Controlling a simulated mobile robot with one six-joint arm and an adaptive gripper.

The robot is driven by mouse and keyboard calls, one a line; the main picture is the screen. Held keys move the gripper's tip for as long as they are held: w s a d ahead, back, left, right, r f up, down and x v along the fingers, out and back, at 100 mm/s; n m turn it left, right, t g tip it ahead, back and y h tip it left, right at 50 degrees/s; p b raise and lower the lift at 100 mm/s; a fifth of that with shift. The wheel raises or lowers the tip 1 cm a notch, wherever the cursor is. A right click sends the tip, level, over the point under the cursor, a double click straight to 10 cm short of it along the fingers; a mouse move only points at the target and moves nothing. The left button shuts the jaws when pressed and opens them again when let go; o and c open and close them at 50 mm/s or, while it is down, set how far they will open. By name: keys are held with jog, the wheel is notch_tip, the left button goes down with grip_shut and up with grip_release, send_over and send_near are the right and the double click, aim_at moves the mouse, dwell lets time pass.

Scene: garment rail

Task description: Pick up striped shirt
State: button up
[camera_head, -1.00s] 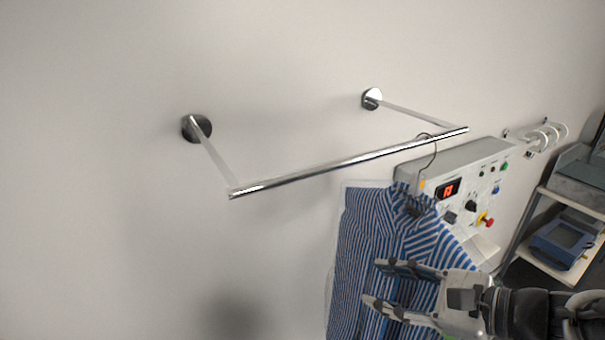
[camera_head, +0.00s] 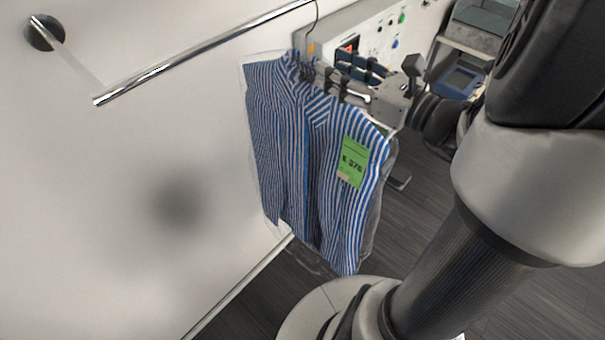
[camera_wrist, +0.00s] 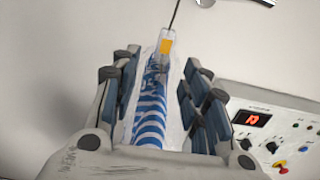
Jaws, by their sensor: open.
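The blue-and-white striped shirt (camera_head: 295,150) hangs in a clear cover below the right end of the metal rail (camera_head: 205,53), with a green label (camera_head: 352,162) on its front. A thin dark hanger hook (camera_head: 317,14) rises from its collar. My gripper (camera_head: 330,68) is open at the collar, on the right side of the shirt. In the wrist view the covered striped shirt (camera_wrist: 152,118) lies between the spread fingers of my gripper (camera_wrist: 160,85), with a small gap on each side. A yellow tag (camera_wrist: 166,46) sits at the hook's base.
A control panel (camera_head: 376,40) with a red display and buttons stands just behind my gripper. A shelf (camera_head: 466,47) with devices is at the upper right. The wall is bare left of the shirt, and dark floor (camera_head: 420,215) shows below.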

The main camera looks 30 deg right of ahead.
aim_at(311, 52)
jog(key=x, duration=0.5)
jog(key=p+x, duration=0.1)
jog(key=x, duration=0.1)
jog(key=shift+w+d+r, duration=0.1)
jog(key=shift+w+r, duration=0.2)
jog(key=shift+w, duration=0.15)
jog(key=shift+s, duration=0.1)
grip_shut()
dwell(0.4)
